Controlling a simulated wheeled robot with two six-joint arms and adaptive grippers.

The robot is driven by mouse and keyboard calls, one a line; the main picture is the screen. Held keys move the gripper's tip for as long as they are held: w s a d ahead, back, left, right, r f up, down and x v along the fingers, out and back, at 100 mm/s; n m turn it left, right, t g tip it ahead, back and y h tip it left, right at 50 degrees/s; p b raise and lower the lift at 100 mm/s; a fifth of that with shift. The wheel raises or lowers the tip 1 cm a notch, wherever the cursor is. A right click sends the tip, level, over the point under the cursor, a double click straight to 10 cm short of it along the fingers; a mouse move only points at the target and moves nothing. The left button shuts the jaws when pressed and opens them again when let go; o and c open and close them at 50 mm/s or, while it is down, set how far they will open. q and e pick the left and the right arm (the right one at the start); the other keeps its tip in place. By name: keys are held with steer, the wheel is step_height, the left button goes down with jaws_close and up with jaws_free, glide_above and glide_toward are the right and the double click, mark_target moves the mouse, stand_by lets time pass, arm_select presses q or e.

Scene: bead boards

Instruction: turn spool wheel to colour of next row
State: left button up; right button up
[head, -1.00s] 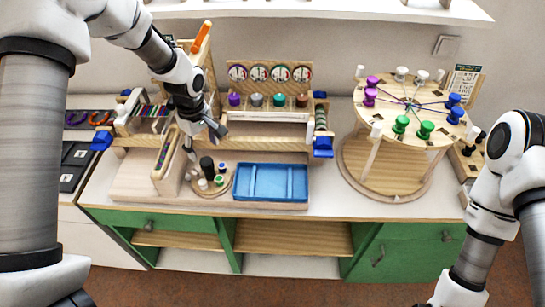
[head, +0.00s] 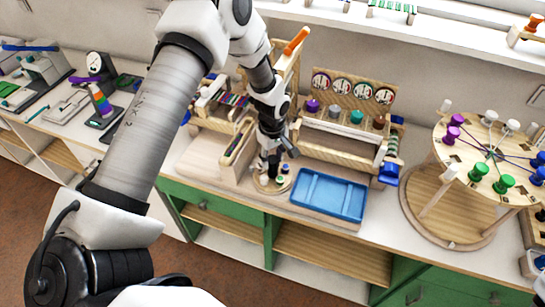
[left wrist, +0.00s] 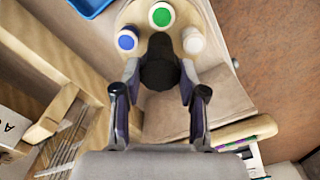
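The spool wheel (head: 259,182) is a small round wooden turntable left of the blue tray. A thick black knob (left wrist: 160,64) stands at its centre. Around the knob, the left wrist view shows a blue spool (left wrist: 127,40), a green spool (left wrist: 161,15) and a white spool (left wrist: 194,41). My left gripper (head: 272,170) is down over the wheel. In the left wrist view its two fingertips (left wrist: 160,72) lie against the knob's opposite sides, with no clear gap. The gripper hides part of the wheel in the head view. My right gripper is out of view.
The blue tray (head: 330,194) lies right of the wheel. A wooden rack (head: 340,128) with coloured spools and round dials stands behind. A wooden block (head: 238,142) stands close left of my gripper. A large round stand (head: 455,215) with pegs is at the right.

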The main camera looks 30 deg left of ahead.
arm_select(q)
steer(key=shift+s+m, duration=0.1)
steer(key=shift+m, duration=0.2)
steer(key=m, duration=0.6)
steer(key=shift+f+b, duration=0.15)
steer(key=shift+b, duration=0.25)
steer(key=m, duration=0.4)
steer(key=shift+d, duration=0.1)
steer(key=shift+m+b, duration=0.45)
steer(key=shift+m, duration=1.25)
steer(key=o, duration=1.1)
steer(key=shift+o, duration=0.2)
